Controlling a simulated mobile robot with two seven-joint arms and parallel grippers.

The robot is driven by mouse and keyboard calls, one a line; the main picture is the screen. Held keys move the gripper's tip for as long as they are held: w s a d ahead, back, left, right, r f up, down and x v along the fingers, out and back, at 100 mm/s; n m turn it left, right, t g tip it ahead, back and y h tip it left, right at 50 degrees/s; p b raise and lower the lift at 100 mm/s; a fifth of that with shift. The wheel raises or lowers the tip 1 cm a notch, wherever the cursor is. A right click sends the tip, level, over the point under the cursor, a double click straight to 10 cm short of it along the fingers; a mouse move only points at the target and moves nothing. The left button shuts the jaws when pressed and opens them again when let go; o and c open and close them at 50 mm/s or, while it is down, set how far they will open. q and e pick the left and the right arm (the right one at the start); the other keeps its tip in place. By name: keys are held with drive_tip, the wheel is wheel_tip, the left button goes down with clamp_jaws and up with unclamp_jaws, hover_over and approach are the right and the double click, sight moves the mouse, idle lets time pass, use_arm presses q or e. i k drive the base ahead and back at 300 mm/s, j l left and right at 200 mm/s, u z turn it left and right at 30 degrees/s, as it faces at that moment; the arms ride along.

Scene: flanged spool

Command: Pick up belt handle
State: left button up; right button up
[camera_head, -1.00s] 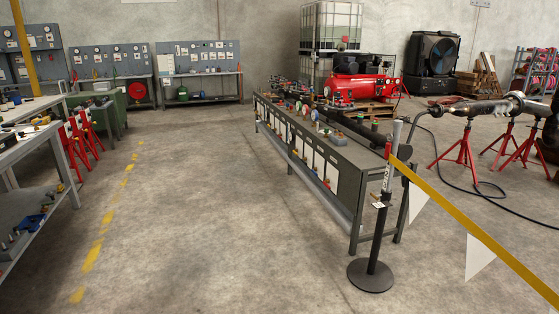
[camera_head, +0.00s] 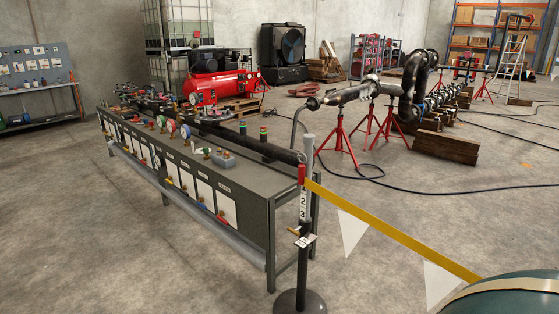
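A stanchion post (camera_head: 305,225) stands upright at the front end of the long bench, with a grey top and a dark round base (camera_head: 300,302) cut by the lower edge. A yellow belt (camera_head: 390,232) runs from the post down to the right, with white pennants hanging below it. A small red piece (camera_head: 301,173) sits at the belt's end on the post; I cannot tell for sure whether it is the belt handle. A small tan piece and a white tag (camera_head: 306,240) are lower on the post. Neither of my grippers is in view.
A long grey bench (camera_head: 228,178) with gauges and a dark pipe stands left of the post. A dark green rounded object (camera_head: 515,296) fills the lower right corner. Red pipe stands (camera_head: 341,143) and black hoses lie behind the belt. Floor at the lower left is clear.

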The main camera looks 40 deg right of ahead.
sight(302, 167)
drive_tip(key=i+z, duration=0.25)
drive_tip(key=i, duration=0.2)
drive_tip(key=i+j+z, duration=0.25)
drive_tip(key=i, duration=0.2)
drive_tip(key=i+j+z, duration=0.25)
drive_tip(key=i, duration=0.2)
drive_tip(key=i+j+z, duration=0.15)
drive_tip(key=z, duration=0.2)
drive_tip(key=i+j+z, duration=0.5)
drive_tip(key=z, duration=0.25)
drive_tip(key=j, duration=0.1)
